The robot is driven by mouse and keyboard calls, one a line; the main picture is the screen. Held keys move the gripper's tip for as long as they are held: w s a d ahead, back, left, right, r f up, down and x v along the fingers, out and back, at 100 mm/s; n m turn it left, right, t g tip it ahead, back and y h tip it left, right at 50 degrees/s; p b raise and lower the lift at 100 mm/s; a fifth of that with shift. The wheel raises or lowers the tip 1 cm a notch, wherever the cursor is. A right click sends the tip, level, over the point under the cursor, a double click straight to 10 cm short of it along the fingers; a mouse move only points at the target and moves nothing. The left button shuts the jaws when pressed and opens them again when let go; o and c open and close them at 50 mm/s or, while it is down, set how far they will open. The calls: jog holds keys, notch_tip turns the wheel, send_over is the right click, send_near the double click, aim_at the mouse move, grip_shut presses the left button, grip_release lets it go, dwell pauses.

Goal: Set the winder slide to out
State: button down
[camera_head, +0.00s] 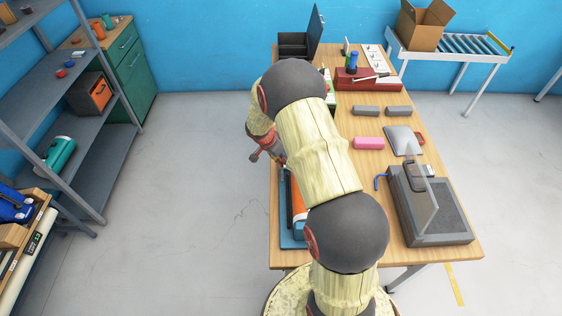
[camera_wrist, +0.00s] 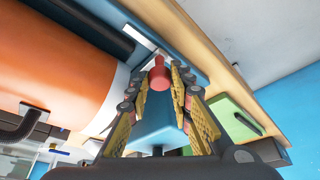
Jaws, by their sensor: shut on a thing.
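The winder is a blue base with an orange roll. In the wrist view the orange roll (camera_wrist: 60,60) with a white end lies at the left, beside a dark bar and the blue base (camera_wrist: 185,38). A red knob (camera_wrist: 158,76), which looks like the slide's handle, stands between the yellow-padded fingers of my gripper (camera_wrist: 164,88). My gripper is shut on this knob. In the head view the blue base (camera_head: 288,236) and orange roll (camera_head: 297,206) show at the table's left edge, mostly hidden by my arm. My gripper (camera_head: 268,153) is partly hidden there; the slide's position cannot be read.
The wooden table (camera_head: 350,215) carries a dark machine with a clear panel (camera_head: 432,205), a pink block (camera_head: 369,143), grey blocks (camera_head: 366,111) and a red box (camera_head: 365,85). A green block (camera_wrist: 240,118) lies near my gripper. Floor left of the table is clear.

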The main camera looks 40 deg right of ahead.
jog(key=w+d, duration=0.2)
jog(key=shift+w+f+b, duration=0.1)
jog(key=shift+w+b, duration=0.25)
jog(key=shift+b, duration=0.05)
jog(key=shift+w+d+r, duration=0.1)
jog(key=shift+w+r, duration=0.1)
jog(key=shift+r, duration=0.05)
jog(key=c, duration=1.9)
grip_release()
jog(key=shift+d, duration=0.1)
jog(key=shift+f, duration=0.1)
jog(key=v, duration=1.2)
